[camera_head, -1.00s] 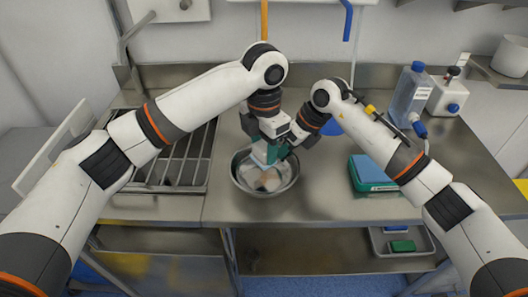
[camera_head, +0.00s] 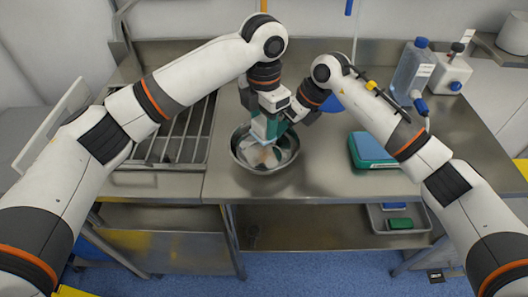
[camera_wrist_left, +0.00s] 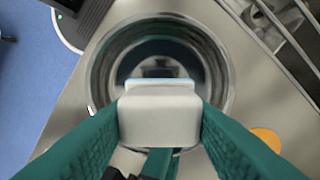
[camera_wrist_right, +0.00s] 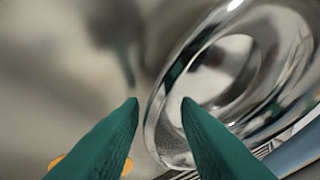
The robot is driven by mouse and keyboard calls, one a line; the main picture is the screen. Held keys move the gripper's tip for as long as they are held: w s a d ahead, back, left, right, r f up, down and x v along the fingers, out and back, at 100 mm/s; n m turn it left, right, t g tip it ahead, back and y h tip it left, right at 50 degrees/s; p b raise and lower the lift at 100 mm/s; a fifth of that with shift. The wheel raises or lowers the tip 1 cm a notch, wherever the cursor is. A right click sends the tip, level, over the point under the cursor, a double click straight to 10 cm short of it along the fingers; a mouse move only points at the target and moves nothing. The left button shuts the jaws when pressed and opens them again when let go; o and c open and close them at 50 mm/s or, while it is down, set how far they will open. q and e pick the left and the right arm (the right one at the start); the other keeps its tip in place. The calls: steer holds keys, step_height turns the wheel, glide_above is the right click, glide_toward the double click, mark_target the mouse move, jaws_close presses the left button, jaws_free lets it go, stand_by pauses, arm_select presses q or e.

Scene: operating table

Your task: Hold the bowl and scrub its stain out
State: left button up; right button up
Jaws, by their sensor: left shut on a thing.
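The shiny metal bowl (camera_head: 240,157) stands on the steel counter. It also shows in the left wrist view (camera_wrist_left: 102,75) and the right wrist view (camera_wrist_right: 158,125). My left gripper (camera_head: 262,130) points down into the bowl, shut on a pale block like a sponge (camera_wrist_left: 160,120) with a light blue edge. My right gripper (camera_wrist_right: 160,100) is at the bowl's rim on the far right side. Its fingers are apart, with the rim between or just beyond them; contact is unclear. A faint brownish patch shows inside the bowl; the block and fingers partly cover its inside.
A slotted rack (camera_head: 175,135) is left of the bowl. A lower shelf holds a tray (camera_head: 400,222). The counter front right of the bowl is clear.

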steer(key=w+v, duration=0.1)
steer(key=v, duration=1)
steer(key=shift+s+d+r, duration=0.2)
steer(key=shift+s+r, duration=0.2)
steer(key=shift+s, duration=0.1)
